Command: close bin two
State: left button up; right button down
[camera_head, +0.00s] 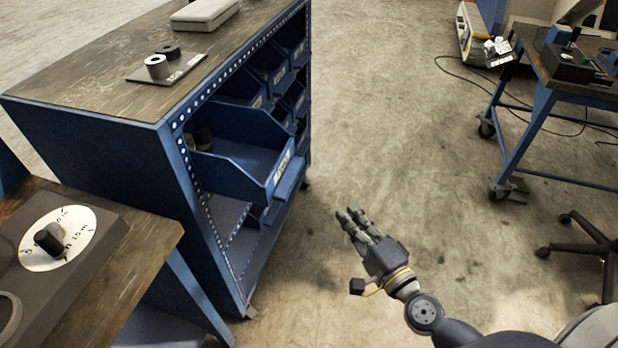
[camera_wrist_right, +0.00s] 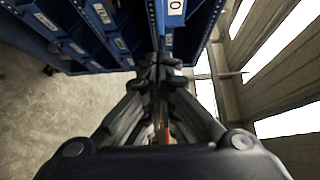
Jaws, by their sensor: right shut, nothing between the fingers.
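A blue bin (camera_head: 235,178) is pulled well out of the near upper part of the blue shelf unit (camera_head: 140,150) in the head view. It has a white label on its front, too small to read, so I cannot tell its number. Dark objects sit toward its back. My right gripper (camera_head: 350,218) is shut and empty, to the right of the bin and apart from it, over open floor. In the right wrist view its closed fingers (camera_wrist_right: 160,68) point toward blue bins with white labels (camera_wrist_right: 122,44). My left gripper is not in view.
Other blue bins (camera_head: 270,72) sit farther back in the unit. A wheeled table (camera_head: 540,110) stands right. The floor (camera_head: 400,130) between is clear.

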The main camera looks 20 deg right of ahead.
pick_arm(q)
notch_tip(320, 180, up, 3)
jog(key=p, duration=0.2)
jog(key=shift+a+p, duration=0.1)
jog(key=shift+p, duration=0.25)
pick_arm(e)
jog(key=w+a, duration=0.5)
jog(key=w, duration=0.6)
jog(key=shift+w+a, duration=0.2)
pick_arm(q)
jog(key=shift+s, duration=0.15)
